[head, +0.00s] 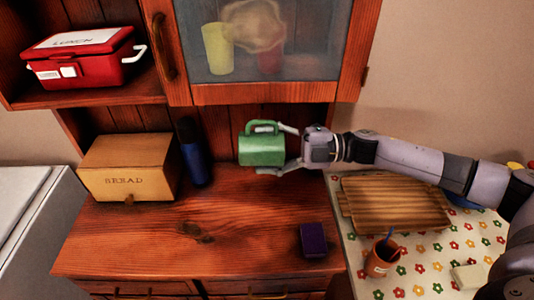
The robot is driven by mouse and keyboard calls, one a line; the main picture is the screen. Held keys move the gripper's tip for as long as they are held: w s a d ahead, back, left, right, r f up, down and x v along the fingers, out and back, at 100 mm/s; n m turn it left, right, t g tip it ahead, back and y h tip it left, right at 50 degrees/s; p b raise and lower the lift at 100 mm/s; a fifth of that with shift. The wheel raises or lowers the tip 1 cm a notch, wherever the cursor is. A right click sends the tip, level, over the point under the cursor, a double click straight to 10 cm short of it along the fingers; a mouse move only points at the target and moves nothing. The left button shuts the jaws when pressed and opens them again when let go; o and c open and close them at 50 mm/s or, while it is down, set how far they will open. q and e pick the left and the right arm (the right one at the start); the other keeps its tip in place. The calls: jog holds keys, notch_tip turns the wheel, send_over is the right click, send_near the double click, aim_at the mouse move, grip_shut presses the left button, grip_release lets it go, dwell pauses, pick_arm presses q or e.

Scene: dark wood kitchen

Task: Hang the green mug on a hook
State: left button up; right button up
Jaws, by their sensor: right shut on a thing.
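The green mug (261,152) is in front of the hutch's back wall, above the wooden counter and just below the glass-door cabinet. Its handle points up. My right gripper (277,150) reaches in from the right and is shut on the mug, with one finger near the handle above and the other along its lower side. I cannot make out any hook; the underside of the cabinet is hidden or dark. My left gripper is not in view.
The glass-door cabinet (265,93) hangs close above the mug. A dark blue bottle (193,157) and a bread box (130,168) stand to the left. A purple box (313,239) lies at the counter's front right. The counter's middle (200,240) is clear.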

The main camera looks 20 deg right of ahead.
jog(key=shift+w+d, duration=0.1)
jog(key=shift+w, duration=0.3)
jog(key=shift+w+d+r+b, duration=0.1)
jog(key=shift+w+d+b, duration=0.15)
jog(key=shift+w, duration=0.35)
jog(key=shift+w+d, duration=0.1)
jog(key=shift+w, duration=0.45)
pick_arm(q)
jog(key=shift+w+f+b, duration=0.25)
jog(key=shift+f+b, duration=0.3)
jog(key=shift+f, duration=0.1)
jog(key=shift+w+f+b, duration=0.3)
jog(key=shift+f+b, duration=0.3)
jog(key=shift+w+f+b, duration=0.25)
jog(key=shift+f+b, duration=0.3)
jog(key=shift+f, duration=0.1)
pick_arm(e)
jog(key=shift+w+d+f, duration=0.2)
jog(key=shift+w+d, duration=0.05)
jog(key=shift+w, duration=0.6)
jog(key=shift+w+d+f, duration=0.15)
jog(key=shift+w+d, duration=0.1)
jog(key=shift+w, duration=0.6)
jog(key=shift+w+d+f, duration=0.2)
jog(key=shift+w+d, duration=0.05)
jog(key=shift+w, duration=0.6)
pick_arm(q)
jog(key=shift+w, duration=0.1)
pick_arm(e)
jog(key=o, duration=1.5)
